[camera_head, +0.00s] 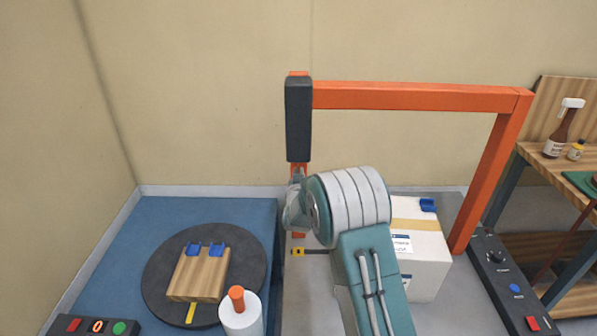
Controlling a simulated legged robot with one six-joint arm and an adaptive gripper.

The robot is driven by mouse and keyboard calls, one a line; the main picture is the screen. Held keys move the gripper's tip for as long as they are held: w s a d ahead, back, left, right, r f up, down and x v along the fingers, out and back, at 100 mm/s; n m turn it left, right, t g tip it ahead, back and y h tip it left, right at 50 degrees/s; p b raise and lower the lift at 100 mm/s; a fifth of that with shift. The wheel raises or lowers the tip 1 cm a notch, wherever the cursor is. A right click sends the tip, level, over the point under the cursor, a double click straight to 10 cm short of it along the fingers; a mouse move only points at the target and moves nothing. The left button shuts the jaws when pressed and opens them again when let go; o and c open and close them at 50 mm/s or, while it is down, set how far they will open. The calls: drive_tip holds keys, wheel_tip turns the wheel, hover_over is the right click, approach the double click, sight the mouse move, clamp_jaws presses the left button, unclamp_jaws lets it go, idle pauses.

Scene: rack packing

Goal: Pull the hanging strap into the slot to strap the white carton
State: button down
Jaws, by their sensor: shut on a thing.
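The white carton (426,262) with brown tape and a label stands on the grey surface under the orange arch, partly behind my arm. A narrow orange strip, which looks like the hanging strap (299,169), shows below the dark housing on the arch's left side. My gripper (294,207) is at this strip, left of the carton, and is shut on it. My wrist hides much of the fingers and the grip. More orange (299,235) shows just below the gripper. A small yellow-and-black piece (298,251) with a dark bar sits lower; I cannot tell if it is the slot.
The orange arch (420,97) spans over the carton. A dark turntable (160,275) holds a wooden board (199,277) at left, near a white cylinder (241,318) with an orange top. A control panel (502,285) lies at right, beside a wooden bench.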

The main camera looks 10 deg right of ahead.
wheel_tip(320, 180, down, 22)
drive_tip(key=shift+f, duration=0.2)
drive_tip(key=shift+a, duration=0.1)
drive_tip(key=c, duration=0.8)
unclamp_jaws()
drive_tip(key=s, duration=0.4)
drive_tip(key=s+a, duration=0.1)
drive_tip(key=s, duration=0.2)
drive_tip(key=s+a, duration=0.1)
drive_tip(key=s, duration=0.3)
drive_tip(key=shift+s+a, duration=0.2)
drive_tip(key=shift+s, duration=0.15)
